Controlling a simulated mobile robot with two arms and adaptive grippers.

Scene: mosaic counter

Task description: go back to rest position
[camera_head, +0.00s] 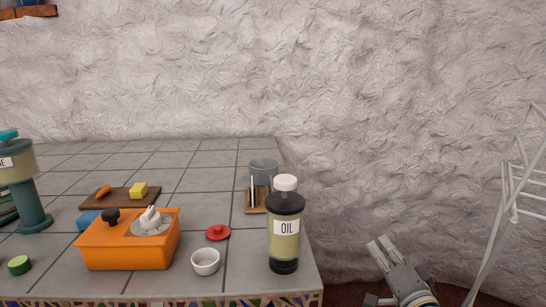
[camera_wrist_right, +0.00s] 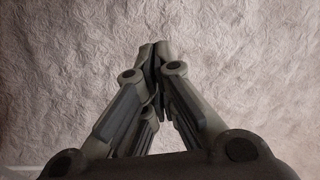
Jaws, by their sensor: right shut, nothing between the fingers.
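My right gripper (camera_head: 383,250) is at the lower right in the head view, off the right side of the counter (camera_head: 225,278) and in front of the wall. Its fingers point up and to the left. In the right wrist view the right gripper (camera_wrist_right: 155,50) has its fingertips together, with nothing between them and only the rough wall beyond. My left gripper is in neither view.
An oil bottle (camera_head: 284,240) stands at the counter's right edge, nearest my right gripper. An orange box (camera_head: 128,250), a white bowl (camera_head: 205,262), a red lid (camera_head: 217,233) and a glass (camera_head: 263,168) are further left. A white metal frame (camera_head: 508,190) stands at the right.

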